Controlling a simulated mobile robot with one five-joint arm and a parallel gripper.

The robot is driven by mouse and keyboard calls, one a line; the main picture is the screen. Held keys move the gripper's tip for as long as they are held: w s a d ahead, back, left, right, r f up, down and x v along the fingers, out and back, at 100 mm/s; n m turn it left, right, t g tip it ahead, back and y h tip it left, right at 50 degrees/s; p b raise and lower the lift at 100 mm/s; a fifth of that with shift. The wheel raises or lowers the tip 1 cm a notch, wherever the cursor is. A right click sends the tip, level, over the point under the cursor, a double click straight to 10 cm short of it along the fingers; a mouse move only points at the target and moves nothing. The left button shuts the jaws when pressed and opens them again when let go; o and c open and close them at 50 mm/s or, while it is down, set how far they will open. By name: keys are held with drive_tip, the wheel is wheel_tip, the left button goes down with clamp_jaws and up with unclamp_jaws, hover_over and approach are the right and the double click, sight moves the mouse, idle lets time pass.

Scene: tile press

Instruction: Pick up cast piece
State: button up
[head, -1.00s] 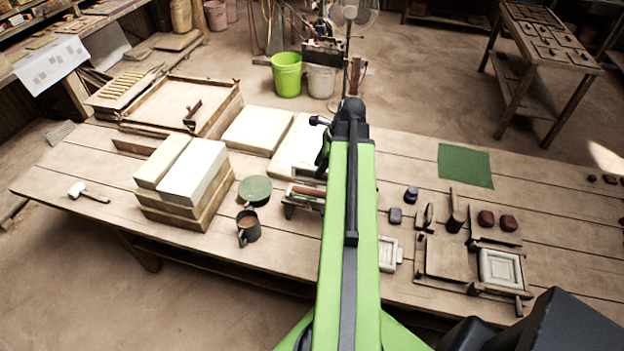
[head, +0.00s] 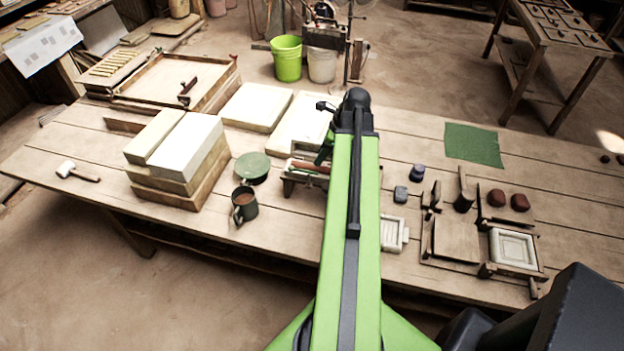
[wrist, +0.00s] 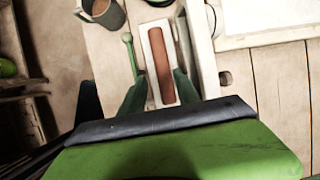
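The cast piece appears to be the reddish-brown bar (wrist: 161,66); it lies lengthwise on a white strip (wrist: 149,38) in the wrist view. In the head view the bar (head: 309,166) shows on a small wooden stand (head: 290,184), its right end hidden by my arm. My gripper (wrist: 160,88) has its dark green fingers apart, one on each side of the strip's near end. I cannot tell whether they touch it. In the head view my gripper (head: 324,150) is mostly hidden behind my arm, beside the stand.
A dark mug (head: 245,207) and a round green lid (head: 252,167) stand left of the stand. Stacked pale blocks (head: 186,155) are further left, and pale slabs (head: 256,107) behind. A white-framed mould (head: 513,249) and a green mat (head: 472,145) lie right of my arm.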

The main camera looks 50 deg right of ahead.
sight(313, 167)
drive_tip(key=shift+w+f, duration=0.1)
drive_tip(key=shift+f, duration=0.1)
drive_tip(key=b+x, duration=0.5)
drive_tip(key=shift+d+f, duration=0.15)
drive_tip(key=shift+f, duration=0.15)
drive_tip(key=shift+r, duration=0.2)
clamp_jaws()
